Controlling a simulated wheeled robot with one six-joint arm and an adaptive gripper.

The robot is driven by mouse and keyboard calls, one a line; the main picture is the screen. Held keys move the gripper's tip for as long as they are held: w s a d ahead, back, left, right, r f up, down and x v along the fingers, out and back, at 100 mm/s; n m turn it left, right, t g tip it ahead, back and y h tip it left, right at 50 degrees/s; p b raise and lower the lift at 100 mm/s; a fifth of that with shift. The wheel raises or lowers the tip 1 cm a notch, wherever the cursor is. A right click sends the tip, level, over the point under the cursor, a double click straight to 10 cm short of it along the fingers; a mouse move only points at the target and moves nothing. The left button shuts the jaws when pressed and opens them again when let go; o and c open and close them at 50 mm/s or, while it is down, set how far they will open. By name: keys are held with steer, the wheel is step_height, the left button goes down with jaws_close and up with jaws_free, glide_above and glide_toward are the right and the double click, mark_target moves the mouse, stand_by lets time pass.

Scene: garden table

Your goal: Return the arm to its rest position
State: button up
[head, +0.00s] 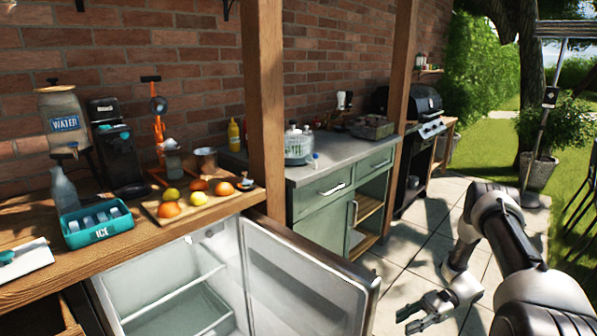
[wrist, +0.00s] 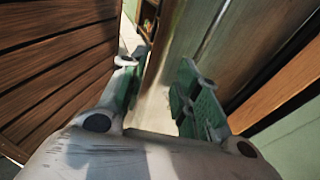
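My gripper (head: 405,321) hangs low at the right of the head view, over the paved floor and to the right of the open fridge door. My arm reaches down to it from the right edge. In the wrist view my gripper (wrist: 158,70) has its two green-padded fingers apart, with a clear gap and nothing between them. No object is held.
The open fridge door (head: 310,279) stands left of my gripper. A green cabinet (head: 322,212) and a black grill (head: 412,110) stand behind. The wooden counter (head: 130,240) carries fruit and a teal ice tray (head: 97,233). Paving (head: 430,215) beside the cabinet is clear.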

steer(key=s+d+r+n+h, duration=0.2)
steer(key=r+n+h, duration=0.15)
steer(key=r, duration=0.55)
steer(key=s+d+r+n+h, duration=0.2)
steer(key=s+r+n+h, duration=0.15)
steer(key=r, duration=0.55)
steer(key=s+d+r+n+h, duration=0.2)
steer(key=r+h, duration=0.2)
steer(key=r, duration=0.6)
steer(key=s+a+r+n+t+h, duration=0.2)
steer(key=s+r+t, duration=0.2)
steer(key=r, duration=0.6)
steer(key=s+a+r+n+t+h, duration=0.2)
steer(key=s+r+t, duration=0.3)
steer(key=s+r, duration=0.3)
step_height(320, 180, up, 3)
steer(key=shift+s+a+f+n, duration=0.25)
steer(key=shift+a+n, duration=0.1)
steer(key=shift+n, duration=0.45)
steer(key=shift+s, duration=0.1)
